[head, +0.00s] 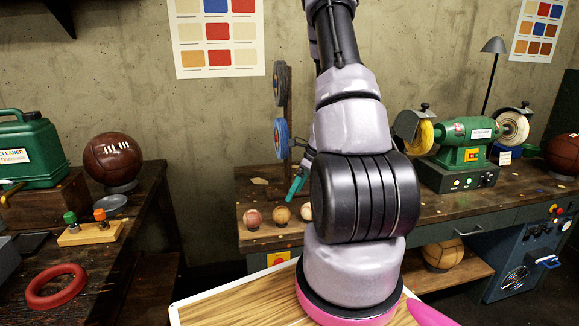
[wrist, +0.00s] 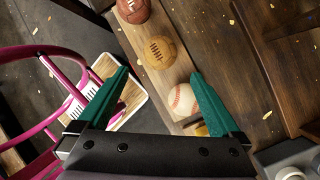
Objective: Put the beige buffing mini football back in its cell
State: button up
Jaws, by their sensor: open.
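Three small balls sit in a row on a wooden strip (wrist: 172,75) at the bench's left end. A tan laced ball (wrist: 160,51), the one that looks like a mini football, is in the middle; it also shows in the head view (head: 282,215). A cream ball with red stitching (wrist: 182,99) is beside it, and a red-brown ball (wrist: 133,10) is on its other side. My gripper (wrist: 159,72) is open and empty, its green fingers spread above the row. In the head view my arm hides most of the gripper. I cannot make out a separate cell.
A wooden tray with a white rim (head: 230,302) lies in front of the bench. A green buffing machine (head: 466,140) stands on the bench to the right. A left-hand table carries a large brown ball (head: 113,158) and a red ring (head: 56,287). Colour charts (head: 217,35) hang on the wall.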

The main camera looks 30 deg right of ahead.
jog(key=s+a+r+n+t, duration=0.1)
jog(key=a+r+n, duration=0.5)
jog(key=r, duration=0.6)
jog(key=s+a+r+n+t, duration=0.1)
jog(key=a+r+n, duration=0.5)
jog(key=r, duration=0.6)
jog(key=s+a+r+n+t+h, duration=0.1)
jog(key=s+a+r+n, duration=0.1)
jog(key=s+r+n, duration=0.4)
jog(key=s+a+r+n+t+h, duration=0.1)
jog(key=s+a+r+n+t, duration=0.1)
jog(key=s+r+n, duration=0.4)
jog(key=shift+s+a+r, duration=0.75)
jog(key=shift+s+r, duration=0.05)
jog(key=shift+s, duration=0.85)
